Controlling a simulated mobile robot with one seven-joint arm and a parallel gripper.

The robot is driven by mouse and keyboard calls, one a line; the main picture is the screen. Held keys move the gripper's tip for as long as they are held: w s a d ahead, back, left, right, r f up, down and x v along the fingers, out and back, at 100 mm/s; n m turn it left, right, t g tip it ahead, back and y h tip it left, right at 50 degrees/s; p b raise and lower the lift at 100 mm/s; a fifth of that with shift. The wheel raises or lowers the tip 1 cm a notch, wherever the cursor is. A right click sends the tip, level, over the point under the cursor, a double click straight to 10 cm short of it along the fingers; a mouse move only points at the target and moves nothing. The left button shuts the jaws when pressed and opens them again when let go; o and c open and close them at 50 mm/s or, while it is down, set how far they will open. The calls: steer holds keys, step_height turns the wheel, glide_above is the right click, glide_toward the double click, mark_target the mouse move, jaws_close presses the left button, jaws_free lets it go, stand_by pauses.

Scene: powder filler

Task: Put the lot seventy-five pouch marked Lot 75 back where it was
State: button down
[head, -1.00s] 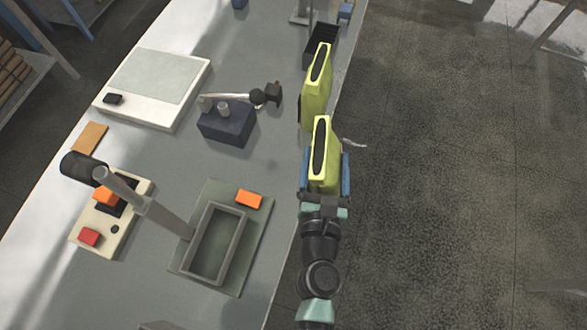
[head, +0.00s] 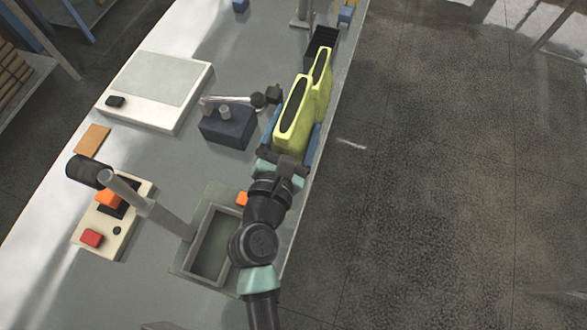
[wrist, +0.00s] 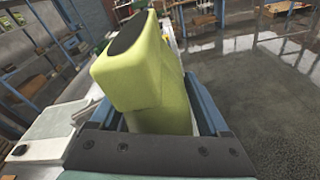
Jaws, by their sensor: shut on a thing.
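Two yellow-green pouches with dark tops show in the head view. My gripper (head: 292,143) is shut on the nearer pouch (head: 293,118), with a blue finger on each side of it. The held pouch is upright over the right part of the bench and also fills the middle of the wrist view (wrist: 150,85). The other pouch (head: 322,75) stands just behind it at a black bin (head: 321,38), partly hidden by the held one. I cannot tell whether the two touch. No lot marking is readable on either pouch.
A dark blue block with a lever (head: 228,129) stands left of the held pouch. A grey open tray (head: 192,250) lies near my arm, with an orange block (head: 242,198) beside it. A white scale (head: 158,88) is farther left. The bench's right edge is close, with bare floor beyond.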

step_height(320, 180, down, 10)
steer(key=b, duration=0.3)
steer(key=shift+r, duration=0.2)
steer(key=shift+f+b, duration=0.1)
steer(key=shift+b, duration=0.25)
jaws_free()
steer(key=shift+r, duration=0.2)
steer(key=b+v, duration=0.2)
steer(key=v, duration=1)
steer(key=shift+b, duration=0.35)
